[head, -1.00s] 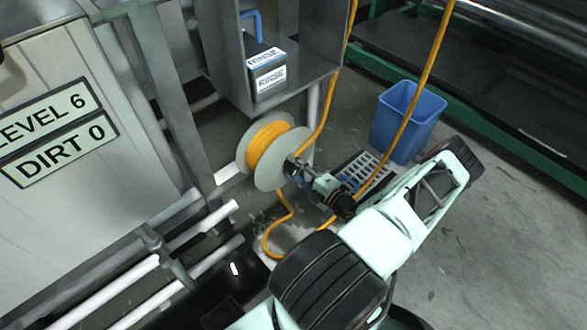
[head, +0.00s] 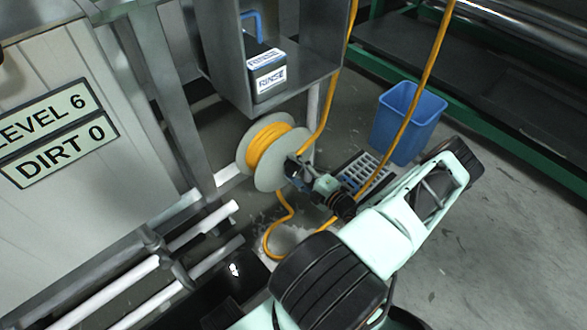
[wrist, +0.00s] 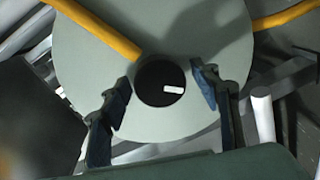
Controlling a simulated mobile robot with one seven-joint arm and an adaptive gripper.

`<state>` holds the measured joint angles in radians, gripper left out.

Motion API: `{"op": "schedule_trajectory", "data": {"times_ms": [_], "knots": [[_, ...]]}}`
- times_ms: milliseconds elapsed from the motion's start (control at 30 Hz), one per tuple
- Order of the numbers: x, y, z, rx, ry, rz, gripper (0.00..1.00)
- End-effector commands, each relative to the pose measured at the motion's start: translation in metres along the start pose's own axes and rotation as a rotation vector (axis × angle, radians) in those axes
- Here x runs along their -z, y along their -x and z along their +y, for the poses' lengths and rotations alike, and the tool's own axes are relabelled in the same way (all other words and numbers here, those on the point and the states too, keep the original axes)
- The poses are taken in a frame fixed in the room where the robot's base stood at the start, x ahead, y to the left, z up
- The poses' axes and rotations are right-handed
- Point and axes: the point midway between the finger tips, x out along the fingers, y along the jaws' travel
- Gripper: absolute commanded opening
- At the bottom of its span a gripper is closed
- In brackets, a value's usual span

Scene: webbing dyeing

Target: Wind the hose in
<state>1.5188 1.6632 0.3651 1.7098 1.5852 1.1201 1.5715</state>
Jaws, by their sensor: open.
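The hose reel (head: 262,160) has pale round flanges and yellow-orange hose (head: 268,143) wound on its drum. It is mounted low beside the grey frame. Hose runs up from the reel, loops on the floor below it and also hangs at the right. In the wrist view the reel's flange (wrist: 200,45) faces me, with a dark round hub (wrist: 160,83) bearing a small white mark. My gripper (wrist: 158,95) is open, with one finger on each side of the hub. Contact with the hub cannot be told. In the head view my gripper (head: 292,168) is at the reel's right face.
A blue bin (head: 408,122) stands right of the reel, near a floor drain grate (head: 365,170). A grey box shelf (head: 300,93) with a RINSE container (head: 267,75) is above the reel. White pipes (head: 130,290) run at lower left. Open floor lies at right.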

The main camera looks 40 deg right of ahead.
Motion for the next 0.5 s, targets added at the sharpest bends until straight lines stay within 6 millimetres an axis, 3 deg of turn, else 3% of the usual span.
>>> {"op": "schedule_trajectory", "data": {"times_ms": [167,500], "knots": [[-0.001,0.015,0.0,0.001,0.001,-0.001,0.57],[-0.001,0.085,0.0,0.001,0.0,-0.002,0.57]]}}
